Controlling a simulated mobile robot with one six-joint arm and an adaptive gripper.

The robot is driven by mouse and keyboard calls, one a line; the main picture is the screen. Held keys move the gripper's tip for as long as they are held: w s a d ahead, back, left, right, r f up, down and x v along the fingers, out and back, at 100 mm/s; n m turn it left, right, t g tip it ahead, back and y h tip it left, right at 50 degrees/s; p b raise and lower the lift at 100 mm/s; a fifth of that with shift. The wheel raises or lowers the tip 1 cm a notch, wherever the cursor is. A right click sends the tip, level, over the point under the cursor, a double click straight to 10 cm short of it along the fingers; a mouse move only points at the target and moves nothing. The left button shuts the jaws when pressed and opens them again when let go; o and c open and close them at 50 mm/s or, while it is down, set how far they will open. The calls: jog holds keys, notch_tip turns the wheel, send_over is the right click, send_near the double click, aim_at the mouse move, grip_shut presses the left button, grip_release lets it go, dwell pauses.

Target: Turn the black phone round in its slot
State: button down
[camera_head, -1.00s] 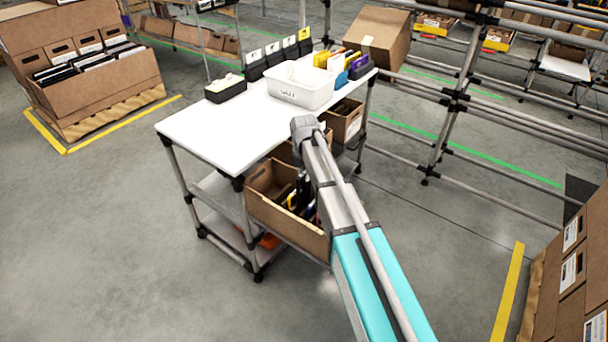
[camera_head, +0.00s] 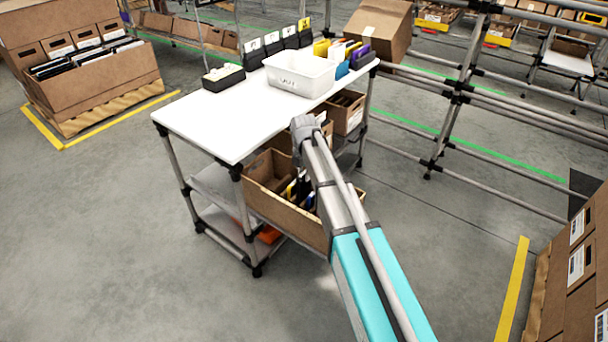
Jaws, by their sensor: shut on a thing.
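My arm reaches from the lower right over the front of the white-topped cart, its grey wrist joint (camera_head: 305,128) near the table's front edge. My gripper is not visible; the forearm covers the area below the wrist. Under the tabletop, an open tilted brown carton (camera_head: 270,213) holds upright thin items, dark with some blue, yellow and white. My forearm hides its right part. I cannot make out the black phone or its slot among the dark items.
The white tabletop (camera_head: 205,118) is bare at left. A white bin (camera_head: 300,83), a black tray (camera_head: 223,84) and several black holders stand toward its back. Another brown carton (camera_head: 345,122) sits under the right end. A pipe rack (camera_head: 455,100) stands at right, brown boxes (camera_head: 575,265) at lower right.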

jog(key=shift+f+b, duration=2.8)
jog(key=shift+f, duration=0.15)
jog(key=shift+f+b, duration=0.35)
jog(key=c, duration=0.5)
grip_release()
jog(key=shift+c, duration=0.2)
jog(key=shift+r, duration=0.2)
notch_tip(320, 180, up, 19)
jog(key=p, duration=1.9)
jog(key=shift+f, duration=0.2)
jog(key=shift+r, duration=0.15)
notch_tip(320, 180, up, 7)
jog(key=p, duration=0.7)
send_over(304, 187)
jog(key=w, duration=0.1)
jog(key=shift+w, duration=0.15)
